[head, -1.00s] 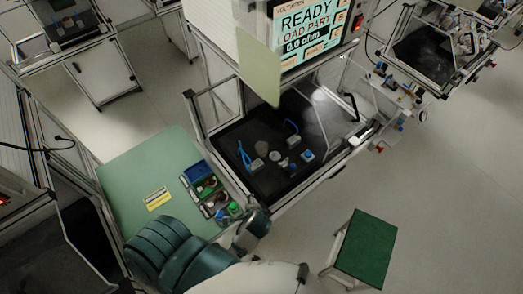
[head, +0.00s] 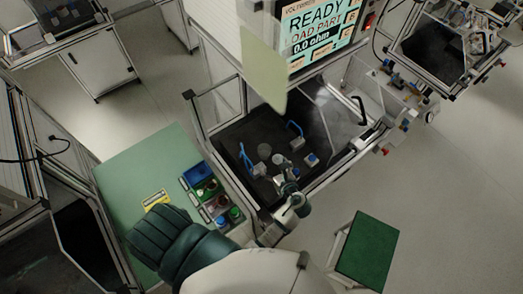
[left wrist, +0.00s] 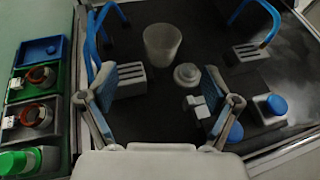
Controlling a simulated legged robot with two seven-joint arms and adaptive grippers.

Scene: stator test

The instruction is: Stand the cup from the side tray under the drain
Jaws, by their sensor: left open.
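My left gripper (head: 284,170) hangs over the black work surface of the test station. In the left wrist view the gripper (left wrist: 157,85) is open, with its two blue-padded fingers wide apart and nothing between them. A translucent cup (left wrist: 161,45) stands upright beyond the fingertips, apart from them; it also shows in the head view (head: 264,150). A small white round stepped part (left wrist: 187,75) sits to the cup's right. The side tray (head: 196,193), with several coloured bins, lies to the left of the station. I cannot tell which part is the drain. My right gripper is not seen.
Grey blocks with blue cables (left wrist: 130,82) (left wrist: 249,52) flank the cup. Blue-topped fixtures (left wrist: 277,105) lie to the right. The bins hold red-ringed parts (left wrist: 38,75) and a green-topped part (left wrist: 15,162). The screen (head: 318,28) reads READY. A green-topped stool (head: 368,250) stands front right.

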